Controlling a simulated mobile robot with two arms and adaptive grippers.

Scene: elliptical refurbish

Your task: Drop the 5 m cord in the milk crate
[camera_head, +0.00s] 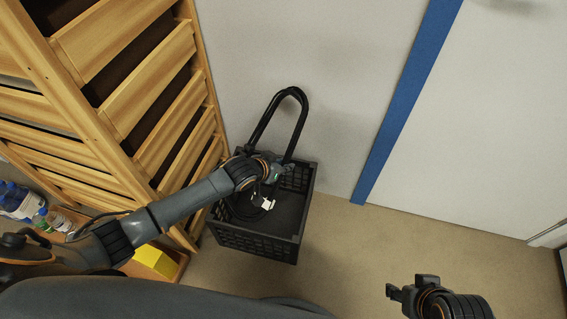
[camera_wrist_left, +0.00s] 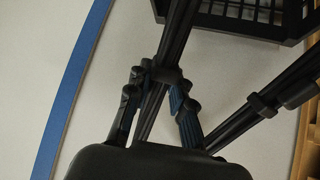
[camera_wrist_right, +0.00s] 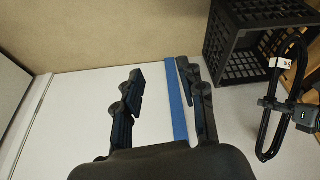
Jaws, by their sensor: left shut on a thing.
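The 5 m cord (camera_head: 290,97) is a black bundle in a long loop with a white tag. My left gripper (camera_head: 279,172) is shut on the middle of it, above the black milk crate (camera_head: 259,244). One loop end sticks up past the crate's back, against the wall. The tagged end hangs over the crate's opening; I cannot tell how deep it reaches. In the left wrist view the cord (camera_wrist_left: 165,72) runs between the fingers. The right wrist view also shows the cord (camera_wrist_right: 264,135) and crate (camera_wrist_right: 235,60). My right gripper (camera_wrist_right: 163,80) is open and empty, right of the crate.
A wooden slatted rack (camera_head: 150,110) stands close to the crate's left. Bottles (camera_head: 20,203) and a yellow item (camera_head: 156,260) are at lower left. A white wall with a blue stripe (camera_head: 405,105) is behind. The floor (camera_head: 370,250) right of the crate is clear.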

